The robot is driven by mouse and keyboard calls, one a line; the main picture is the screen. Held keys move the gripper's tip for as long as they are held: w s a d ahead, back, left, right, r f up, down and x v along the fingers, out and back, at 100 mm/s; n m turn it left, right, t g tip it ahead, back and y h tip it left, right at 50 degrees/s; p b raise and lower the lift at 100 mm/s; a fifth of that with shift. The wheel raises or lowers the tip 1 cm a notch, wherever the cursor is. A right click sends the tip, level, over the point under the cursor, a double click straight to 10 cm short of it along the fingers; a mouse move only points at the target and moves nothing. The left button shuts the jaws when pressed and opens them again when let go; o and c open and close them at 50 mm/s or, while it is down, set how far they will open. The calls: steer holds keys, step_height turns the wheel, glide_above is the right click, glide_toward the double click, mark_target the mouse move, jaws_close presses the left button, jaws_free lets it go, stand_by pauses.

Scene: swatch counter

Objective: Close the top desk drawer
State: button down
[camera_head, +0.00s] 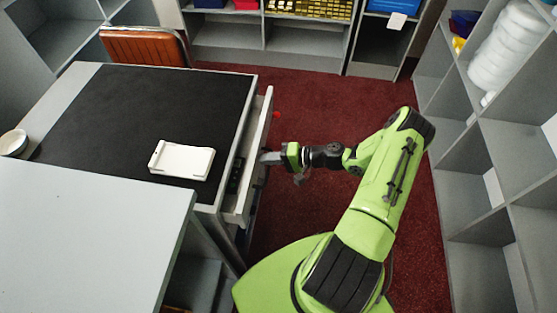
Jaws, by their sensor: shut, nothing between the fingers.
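The desk (83,88) stands at the left with a black mat on its top. Its top drawer (262,122) is pulled partly open on the right side of the desk, and a dark gap with small items inside shows behind its light front. My gripper (268,158) is shut and empty, pointing left at the drawer front. It is at or very close to the outer face of the front, around its middle to near part. I cannot tell whether it touches. The drawer's handle is not clear.
A white tray-like object (181,160) lies on the desk mat. An orange chair (145,46) stands behind the desk. Grey shelves line the back and the right (462,160). Red carpet (310,105) is open around my arm. A pale table (90,235) is at the near left.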

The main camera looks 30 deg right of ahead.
steer(key=w+a, duration=0.1)
steer(key=a, duration=0.1)
steer(key=w+a, duration=0.2)
steer(key=shift+w+a, duration=0.2)
steer(key=shift+a, duration=0.15)
steer(key=shift+w+a+r, duration=0.1)
steer(key=shift+a, duration=0.05)
steer(key=shift+r, duration=0.1)
